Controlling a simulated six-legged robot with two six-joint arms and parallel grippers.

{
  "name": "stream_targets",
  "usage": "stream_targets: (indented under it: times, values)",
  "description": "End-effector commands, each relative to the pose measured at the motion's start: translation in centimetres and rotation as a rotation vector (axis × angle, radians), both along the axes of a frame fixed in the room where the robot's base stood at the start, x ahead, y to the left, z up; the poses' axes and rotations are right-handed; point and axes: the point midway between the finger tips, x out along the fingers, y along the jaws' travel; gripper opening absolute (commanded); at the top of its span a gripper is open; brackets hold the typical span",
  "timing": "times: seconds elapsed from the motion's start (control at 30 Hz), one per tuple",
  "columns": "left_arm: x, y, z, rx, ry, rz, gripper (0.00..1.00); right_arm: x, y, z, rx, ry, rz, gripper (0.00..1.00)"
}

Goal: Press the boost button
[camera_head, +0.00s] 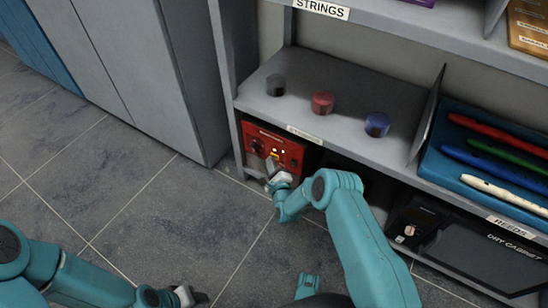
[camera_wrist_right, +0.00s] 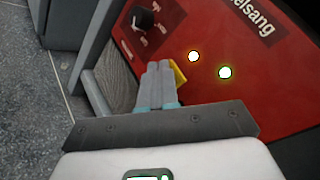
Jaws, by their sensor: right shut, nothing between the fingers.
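A red device (camera_head: 266,137) sits on the low shelf in the head view. In the right wrist view its red front panel (camera_wrist_right: 205,30) has a black knob (camera_wrist_right: 142,19), two glowing round lights (camera_wrist_right: 194,56) and a yellow piece (camera_wrist_right: 179,74). The yellow piece may be the boost button; I cannot read a label on it. My right gripper (camera_head: 271,163) is shut and empty, its tips at the panel. In the right wrist view the gripper (camera_wrist_right: 160,67) partly covers the yellow piece; I cannot tell whether they touch. My left gripper (camera_head: 187,297) is low over the floor, away from the device.
The shelf (camera_head: 330,142) above the device holds a dark, a red (camera_head: 322,102) and a blue cylinder (camera_head: 377,124). A blue tray (camera_head: 470,185) with coloured sticks and a black dry cabinet (camera_head: 465,253) are on the right. Grey lockers (camera_head: 130,60) stand left. The tiled floor is clear.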

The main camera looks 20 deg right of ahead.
Motion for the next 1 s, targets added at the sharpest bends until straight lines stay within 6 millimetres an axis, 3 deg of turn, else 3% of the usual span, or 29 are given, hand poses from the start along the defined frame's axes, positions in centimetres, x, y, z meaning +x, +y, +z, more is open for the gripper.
stream_targets:
  times: [0.37, 1.0]
  values:
    - [0.0, 0.0, -0.2, 0.0, 0.0, 0.0, 0.43, 0.2, -0.2, 0.0, 0.0, 0.0, 0.0, 0.0]
    - [0.0, 0.0, 0.3, 0.0, 0.0, 0.0, 0.43, -0.8, 1.1, 0.1, 0.0, 0.0, 0.001, 0.0]
